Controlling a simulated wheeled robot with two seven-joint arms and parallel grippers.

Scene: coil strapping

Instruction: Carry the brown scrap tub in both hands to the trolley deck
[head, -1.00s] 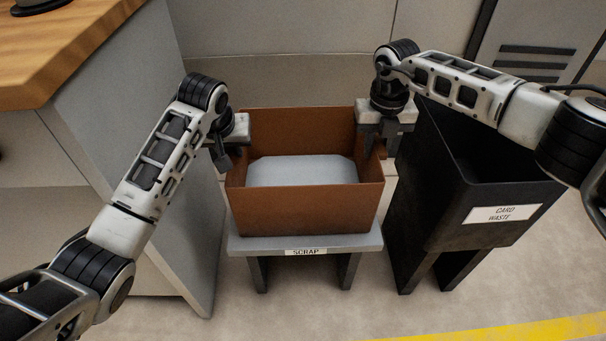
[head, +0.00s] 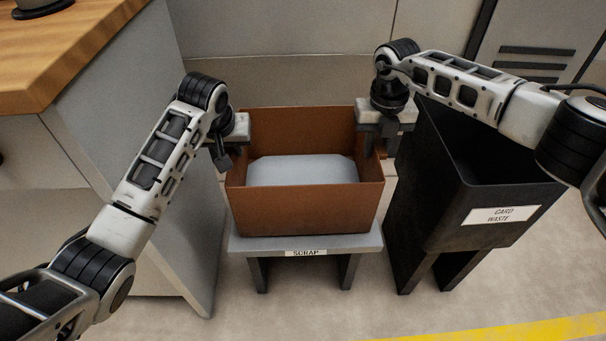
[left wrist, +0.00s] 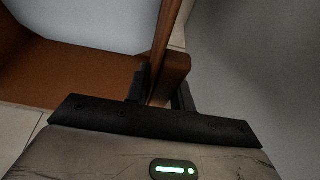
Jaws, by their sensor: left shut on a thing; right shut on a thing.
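The brown scrap tub (head: 305,208) is upright at the grey stand labelled SCRAP (head: 345,243); whether it rests on it or hangs just above, I cannot tell. A pale grey mass (head: 300,170) fills the inside of the tub. My left gripper (head: 225,158) is shut on the tub's left side; the left wrist view shows its fingers (left wrist: 160,88) around a brown part of the tub (left wrist: 80,75). My right gripper (head: 380,148) is shut at the tub's right side, its fingertips partly hidden. No trolley deck is in view.
A black bin labelled CARD WASTE (head: 455,220) stands close on the right. A grey cabinet (head: 130,150) with a wooden top (head: 70,50) stands close on the left. Open floor (head: 320,310) lies in front, with a yellow line (head: 520,330).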

